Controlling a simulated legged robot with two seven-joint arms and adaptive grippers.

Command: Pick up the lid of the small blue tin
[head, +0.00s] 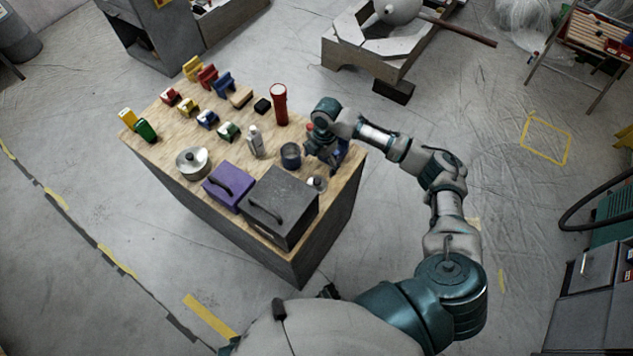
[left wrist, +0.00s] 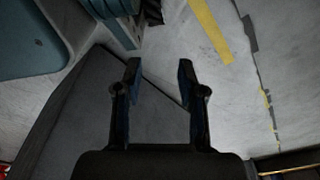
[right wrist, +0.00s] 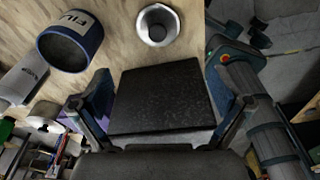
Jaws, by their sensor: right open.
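The small blue tin (head: 290,155) stands on the wooden tabletop, to the left of my right gripper. In the right wrist view the blue tin (right wrist: 90,48) is at the upper left, with part of a label showing. My right gripper (head: 326,150) is over the table's right edge, open and apart from the tin. Its spread fingers (right wrist: 160,85) show in the right wrist view with nothing held. My left gripper (left wrist: 160,78) is open and empty, away from the tabletop.
A dark grey box (head: 280,205) and a purple box (head: 230,185) stand at the near edge.

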